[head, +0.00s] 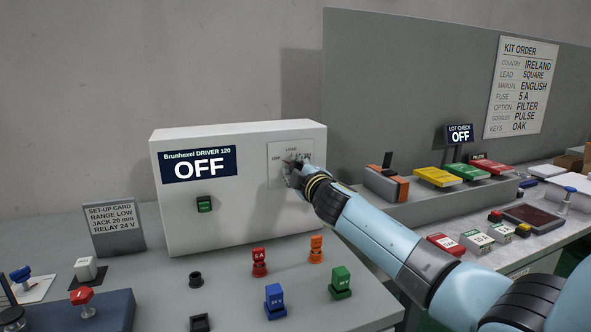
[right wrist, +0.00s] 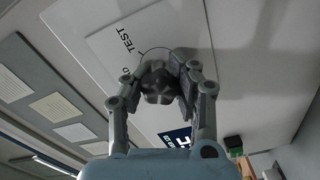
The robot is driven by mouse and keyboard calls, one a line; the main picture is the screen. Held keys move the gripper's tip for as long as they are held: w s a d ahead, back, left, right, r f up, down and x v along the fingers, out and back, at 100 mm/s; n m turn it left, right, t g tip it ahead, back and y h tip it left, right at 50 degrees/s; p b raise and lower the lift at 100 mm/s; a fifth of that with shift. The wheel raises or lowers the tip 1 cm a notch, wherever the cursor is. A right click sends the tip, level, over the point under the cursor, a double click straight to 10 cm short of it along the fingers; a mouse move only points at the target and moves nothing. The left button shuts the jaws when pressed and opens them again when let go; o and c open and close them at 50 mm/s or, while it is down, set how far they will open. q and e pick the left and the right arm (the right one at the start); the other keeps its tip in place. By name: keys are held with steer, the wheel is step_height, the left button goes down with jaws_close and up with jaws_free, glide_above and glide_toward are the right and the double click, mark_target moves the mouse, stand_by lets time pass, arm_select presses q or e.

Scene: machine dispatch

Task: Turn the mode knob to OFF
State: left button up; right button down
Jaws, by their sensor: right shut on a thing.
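The white machine (head: 240,222) stands on the grey bench, and its display (head: 199,165) reads "Brunhexel DRIVER 120 OFF". At the right of its front is a mode panel (head: 276,151) with OFF printed at its left; other markings are partly hidden. My right gripper (head: 291,172) is at this panel. In the right wrist view its fingers close around the dark grey mode knob (right wrist: 158,82), with TEST printed on the plate beside it. The knob's pointer direction cannot be told because the fingers cover much of it. My left gripper is not in view.
A green rocker switch (head: 204,204) sits on the machine's front. A set-up card (head: 114,228) stands to its left. Red, orange, blue and green plugs stand in front, including a red one (head: 259,262). A grey partition (head: 400,90) and a side bench with colored boxes are at right.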

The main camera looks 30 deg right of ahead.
steer(key=c, duration=1.3)
jaws_free()
steer(key=shift+s+a+f, duration=0.1)
steer(key=shift+s+f, duration=0.1)
steer(key=shift+f, duration=0.2)
steer(key=shift+c, duration=0.2)
steer(key=o, duration=0.4)
steer(key=shift+r, duration=0.25)
steer(key=v, duration=1.2)
